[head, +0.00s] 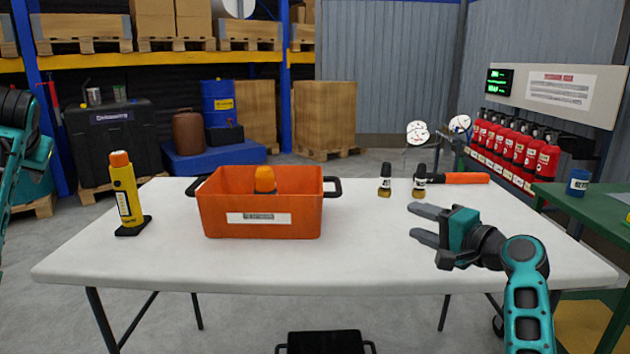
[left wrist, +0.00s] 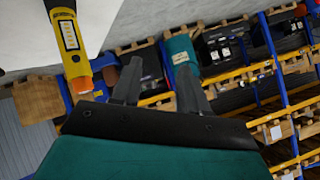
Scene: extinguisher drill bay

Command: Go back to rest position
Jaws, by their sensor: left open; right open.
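My right gripper (head: 414,220) is open and empty above the right part of the white table (head: 350,262), its fingers pointing left. Part of my left arm shows at the left edge of the head view; its fingers are not clear there. In the left wrist view my left gripper (left wrist: 158,72) is open, with nothing between its fingers. A yellow flashlight-like tool with an orange tip (head: 125,190) stands upright in a black base at the table's left. In the left wrist view that tool (left wrist: 70,42) is beside the fingers, apart from them.
An orange crate (head: 218,218) with black handles holds an orange-topped object (head: 264,180). Two small dark bottles (head: 385,182) and an orange-and-black tool (head: 460,178) are at the table's back right. A green table (head: 600,205) stands at right. The table's front strip is clear.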

